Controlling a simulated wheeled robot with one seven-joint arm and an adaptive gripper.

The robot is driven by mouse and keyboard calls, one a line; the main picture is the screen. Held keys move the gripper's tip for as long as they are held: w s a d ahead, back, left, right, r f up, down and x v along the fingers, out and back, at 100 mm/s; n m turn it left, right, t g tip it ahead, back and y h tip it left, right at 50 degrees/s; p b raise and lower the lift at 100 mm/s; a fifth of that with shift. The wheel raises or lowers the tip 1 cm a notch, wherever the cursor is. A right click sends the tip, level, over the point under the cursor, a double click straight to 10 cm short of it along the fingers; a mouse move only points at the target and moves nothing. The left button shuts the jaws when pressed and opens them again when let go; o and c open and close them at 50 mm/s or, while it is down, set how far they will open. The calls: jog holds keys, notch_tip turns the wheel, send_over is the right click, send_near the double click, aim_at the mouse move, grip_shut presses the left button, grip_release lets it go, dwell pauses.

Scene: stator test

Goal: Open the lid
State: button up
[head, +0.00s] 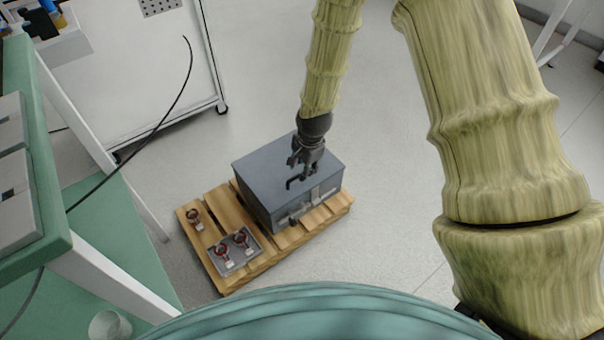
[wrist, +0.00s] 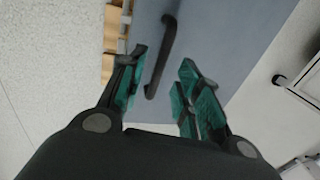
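A blue-grey box with a flat closed lid (head: 265,165) sits on a wooden pallet. A dark bar handle (head: 298,182) is on the lid near its front edge. My gripper (head: 299,166) is above the lid, close to the handle. In the wrist view the lid (wrist: 225,35) fills the upper middle, and the handle (wrist: 162,55) runs up from between the fingertips, nearer the left finger. My gripper (wrist: 163,80) is open there, with green pads apart and nothing clamped. I cannot tell the exact height gap between fingers and handle.
The pallet (head: 285,240) also bears a grey tray (head: 236,265) with two red-and-silver parts, and another such part (head: 194,219) beside it. A green-topped table (head: 120,230) stands at left, a white cabinet (head: 140,75) behind. Floor right of the pallet is clear.

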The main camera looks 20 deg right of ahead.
jog(key=shift+w+a+f+b, duration=0.1)
jog(key=shift+f+b, duration=0.1)
jog(key=shift+f, duration=0.4)
jog(key=shift+w+f+b, duration=0.1)
jog(key=shift+f+b, duration=0.05)
jog(key=shift+f, duration=0.4)
grip_shut()
